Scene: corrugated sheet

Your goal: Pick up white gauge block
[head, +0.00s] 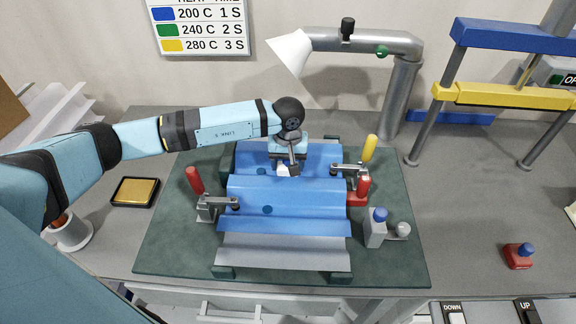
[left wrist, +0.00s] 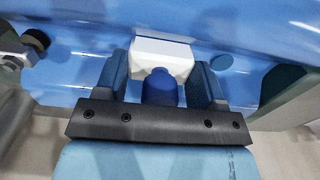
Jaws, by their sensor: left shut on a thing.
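The white gauge block (left wrist: 163,58) with its blue knob (left wrist: 160,88) sits between the two fingers of my left gripper (left wrist: 162,85) in the left wrist view. In the head view my left gripper (head: 288,165) is over the blue corrugated sheet (head: 265,190), shut on the block, whose white body (head: 284,171) shows below the fingers. I cannot tell whether the block touches the sheet. My right gripper is not in view.
Clamps with red (head: 194,180) and yellow (head: 370,148) handles stand around the sheet. A pale block with a blue knob (head: 376,228) stands on the green mat (head: 170,240) at right. A lamp-like arm (head: 370,43) with a white cone rises behind.

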